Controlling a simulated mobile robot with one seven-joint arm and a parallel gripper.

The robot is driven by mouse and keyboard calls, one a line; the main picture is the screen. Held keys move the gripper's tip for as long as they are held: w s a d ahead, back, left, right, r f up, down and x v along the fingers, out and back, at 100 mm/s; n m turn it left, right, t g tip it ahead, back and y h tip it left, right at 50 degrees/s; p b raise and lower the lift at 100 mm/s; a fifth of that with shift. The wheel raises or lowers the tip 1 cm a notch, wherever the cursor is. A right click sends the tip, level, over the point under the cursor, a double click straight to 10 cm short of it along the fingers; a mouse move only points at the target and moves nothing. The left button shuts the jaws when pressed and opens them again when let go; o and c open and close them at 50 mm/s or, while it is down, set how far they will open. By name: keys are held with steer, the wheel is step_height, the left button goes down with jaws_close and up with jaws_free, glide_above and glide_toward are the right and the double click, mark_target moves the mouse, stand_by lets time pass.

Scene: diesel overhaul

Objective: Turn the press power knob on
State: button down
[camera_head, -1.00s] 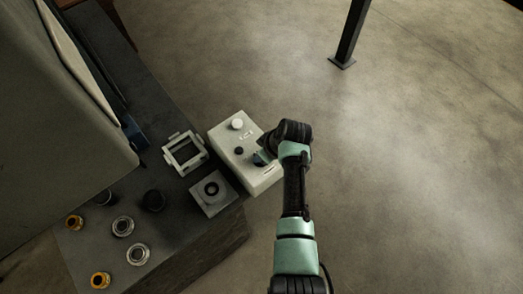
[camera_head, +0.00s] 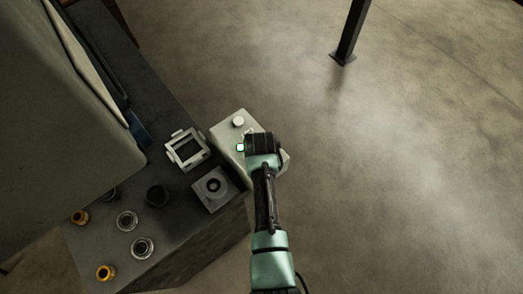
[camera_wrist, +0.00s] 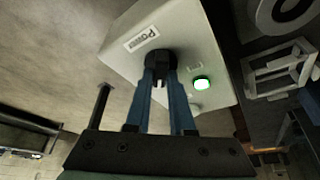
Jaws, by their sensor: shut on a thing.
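The press power knob (camera_wrist: 160,62) is a dark round knob on the pale control box (camera_head: 224,132), beside a label reading "Power" in the wrist view. My gripper (camera_wrist: 161,75) has its two blue fingers shut on the knob. In the head view my wrist covers the knob and the fingertips. A green lamp (camera_head: 240,147) on the box is lit; it also shows in the wrist view (camera_wrist: 202,83). A white round knob (camera_head: 238,121) sits at the far end of the box.
A white square frame (camera_head: 187,150) and a grey block with a round hole (camera_head: 213,188) stand left of the box on the dark bench. Several ring-like parts (camera_head: 127,221) lie nearer. A dark post (camera_head: 350,32) stands on the open floor at the right.

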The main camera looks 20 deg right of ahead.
steer(key=shift+m, duration=0.7)
steer(key=c, duration=0.8)
jaws_free()
steer(key=shift+r, duration=0.15)
steer(key=v, duration=1.2)
steer(key=shift+a+r+b, duration=0.3)
steer(key=shift+r+b, duration=0.05)
